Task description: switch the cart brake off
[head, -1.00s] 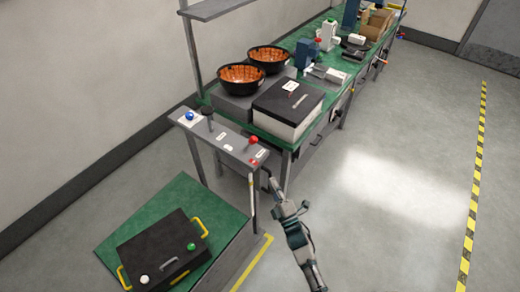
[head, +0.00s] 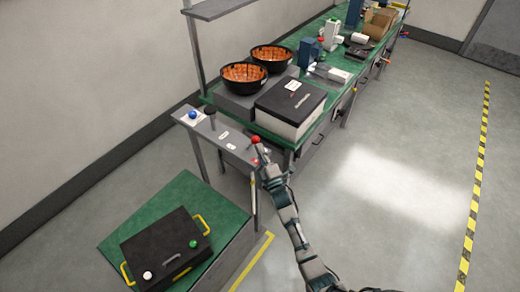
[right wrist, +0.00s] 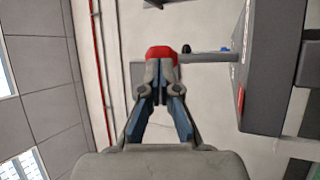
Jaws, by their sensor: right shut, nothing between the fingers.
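A grey panel (head: 205,129) on legs carries a blue knob (head: 193,115), a black knob (head: 210,111) and a red knob (head: 256,139), with white labels too small to read. I cannot tell which one is the cart brake. My right gripper (head: 261,160) is shut and empty, right at the red knob and partly covering the panel's near right end. In the right wrist view, the red knob (right wrist: 162,52) sits just beyond the closed fingertips (right wrist: 159,66); whether they touch is unclear. My left gripper is out of view.
A green-topped platform (head: 180,196) holding a black case (head: 165,250) with yellow handles stands at lower left. A long green bench (head: 291,92) behind the panel holds two bowls (head: 243,76), a black-lidded box (head: 290,105) and other items. The floor at right is clear.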

